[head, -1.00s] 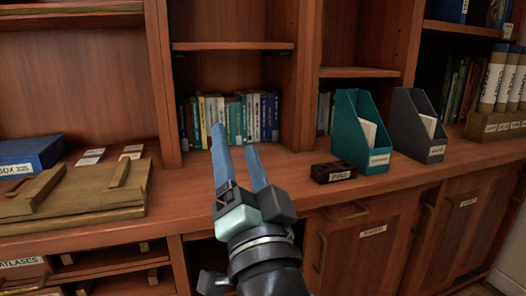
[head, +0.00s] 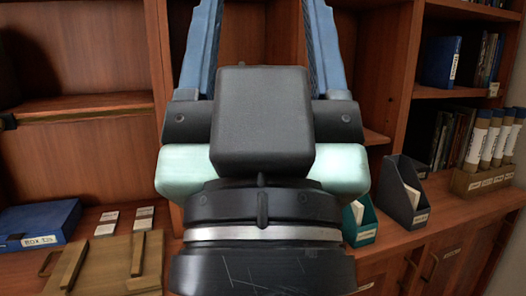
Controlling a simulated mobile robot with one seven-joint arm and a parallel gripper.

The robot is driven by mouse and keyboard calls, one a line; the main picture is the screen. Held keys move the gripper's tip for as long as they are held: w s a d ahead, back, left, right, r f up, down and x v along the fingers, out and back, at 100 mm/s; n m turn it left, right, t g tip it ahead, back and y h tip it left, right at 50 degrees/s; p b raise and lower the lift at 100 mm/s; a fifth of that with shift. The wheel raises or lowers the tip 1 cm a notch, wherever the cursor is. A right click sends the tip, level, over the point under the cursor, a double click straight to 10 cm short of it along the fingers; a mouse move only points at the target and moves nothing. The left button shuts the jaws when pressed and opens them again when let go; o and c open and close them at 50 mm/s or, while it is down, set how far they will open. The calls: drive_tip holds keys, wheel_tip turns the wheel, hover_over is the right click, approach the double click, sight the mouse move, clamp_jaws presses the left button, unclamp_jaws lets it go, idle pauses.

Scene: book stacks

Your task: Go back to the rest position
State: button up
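My gripper (head: 262,30) fills the middle of the head view, close to the camera and pointing up. Its two blue fingers stand wide apart, and nothing shows between them but the shelf behind. The fingertips run past or close to the top edge of the picture. The gripper body hides the middle of the bookcase, including the row of books and the small dark box on the counter.
A teal file holder (head: 361,222) is partly hidden behind my gripper. A grey file holder (head: 405,195) stands to its right. A blue box (head: 38,225), small cards (head: 107,223) and a wooden board (head: 110,265) lie at left. Labelled rolls (head: 492,138) stand in a crate (head: 484,181).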

wheel_tip(320, 180, up, 17)
drive_tip(key=p, duration=1.5)
drive_tip(key=shift+r, duration=0.15)
